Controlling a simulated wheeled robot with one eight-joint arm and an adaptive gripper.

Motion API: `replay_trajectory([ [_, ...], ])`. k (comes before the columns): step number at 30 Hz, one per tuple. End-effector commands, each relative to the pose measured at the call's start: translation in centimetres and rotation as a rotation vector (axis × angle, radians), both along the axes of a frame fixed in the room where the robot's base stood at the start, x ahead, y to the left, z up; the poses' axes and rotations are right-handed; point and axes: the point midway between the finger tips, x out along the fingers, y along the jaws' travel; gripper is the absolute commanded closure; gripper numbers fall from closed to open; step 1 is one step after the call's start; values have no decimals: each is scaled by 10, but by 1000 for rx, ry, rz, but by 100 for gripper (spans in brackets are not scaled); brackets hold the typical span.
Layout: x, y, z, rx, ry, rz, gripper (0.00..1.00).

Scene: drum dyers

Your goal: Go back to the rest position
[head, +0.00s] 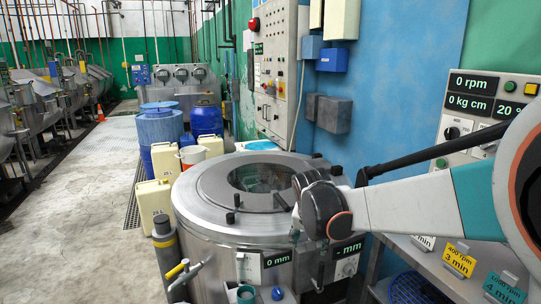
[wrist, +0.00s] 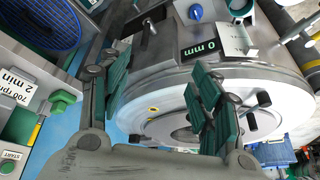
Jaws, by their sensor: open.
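My gripper (wrist: 158,78) is open in the wrist view, with its two green-padded fingers wide apart and nothing held between them. In the head view my white and teal arm comes in from the right, and its dark wrist is in front of the drum machine's right side. The steel drum machine (head: 205,228) has a round glass window (head: 262,178) in its top. It also shows in the wrist view (wrist: 163,92), behind and between the fingers. I cannot tell how near the fingers are to it.
A control panel (head: 468,100) reading 0 rpm is at the right, above a shelf (head: 425,262) with time cards. Cream canisters (head: 152,205) and blue barrels (head: 160,126) stand left of the drum. The floor (head: 85,220) at the left is open.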

Motion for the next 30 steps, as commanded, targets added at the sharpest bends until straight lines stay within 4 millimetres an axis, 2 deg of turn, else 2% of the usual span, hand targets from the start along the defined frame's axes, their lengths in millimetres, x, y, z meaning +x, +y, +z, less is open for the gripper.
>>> replay_trajectory([
  [1,-15,-8,11,-1,-6,14,42],
  [6,-61,-28,40,-4,-28,73,42],
  [15,-146,-58,68,-18,-77,171,42],
  [22,-210,-74,70,-38,-120,242,42],
  [27,-253,-83,61,-58,-152,291,42],
  [30,-271,-86,54,-67,-168,312,42],
])
